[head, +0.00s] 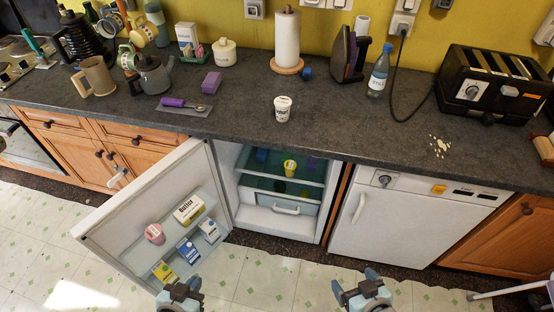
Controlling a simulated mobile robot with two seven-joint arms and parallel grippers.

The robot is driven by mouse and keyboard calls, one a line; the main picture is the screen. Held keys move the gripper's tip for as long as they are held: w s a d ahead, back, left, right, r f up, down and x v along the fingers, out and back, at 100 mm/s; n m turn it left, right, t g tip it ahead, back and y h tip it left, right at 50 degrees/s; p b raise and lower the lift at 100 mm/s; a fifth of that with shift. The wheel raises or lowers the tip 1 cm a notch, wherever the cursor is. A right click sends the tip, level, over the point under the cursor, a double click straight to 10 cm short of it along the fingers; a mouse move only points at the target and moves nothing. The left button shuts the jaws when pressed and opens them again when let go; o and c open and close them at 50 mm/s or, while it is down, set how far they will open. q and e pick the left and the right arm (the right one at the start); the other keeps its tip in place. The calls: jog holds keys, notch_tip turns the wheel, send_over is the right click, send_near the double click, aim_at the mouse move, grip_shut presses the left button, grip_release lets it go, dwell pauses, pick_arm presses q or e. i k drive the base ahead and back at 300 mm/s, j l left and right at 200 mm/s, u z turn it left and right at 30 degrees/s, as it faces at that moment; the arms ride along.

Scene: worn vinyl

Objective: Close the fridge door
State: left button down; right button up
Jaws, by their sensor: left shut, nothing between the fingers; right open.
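The fridge (272,212) stands under the dark counter with its white door (165,207) swung wide open to the left. The door's inner shelves hold a butter pack (188,209), a pink-lidded tub (154,233) and several small cartons. Inside the fridge, a yellow cup (290,167) sits on a shelf above a clear drawer. My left gripper (183,287) is shut and empty at the bottom edge, close to the door's lower right corner in the picture; I cannot tell if they touch. My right gripper (361,286) is open and empty over the floor, in front of the dishwasher.
A white dishwasher (400,225) is shut to the right of the fridge. Wooden cupboards (75,150) stand behind the open door. The counter (240,110) holds a toaster, bottle, yogurt pot and kettle. Tiled floor (270,275) between my grippers is clear.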

aim_at(114, 231)
jog(key=z, duration=0.1)
jog(key=i+j+u, duration=0.25)
jog(key=i+u, duration=0.3)
jog(key=i+j, duration=0.1)
jog(key=j, duration=0.15)
jog(key=i+j, duration=0.15)
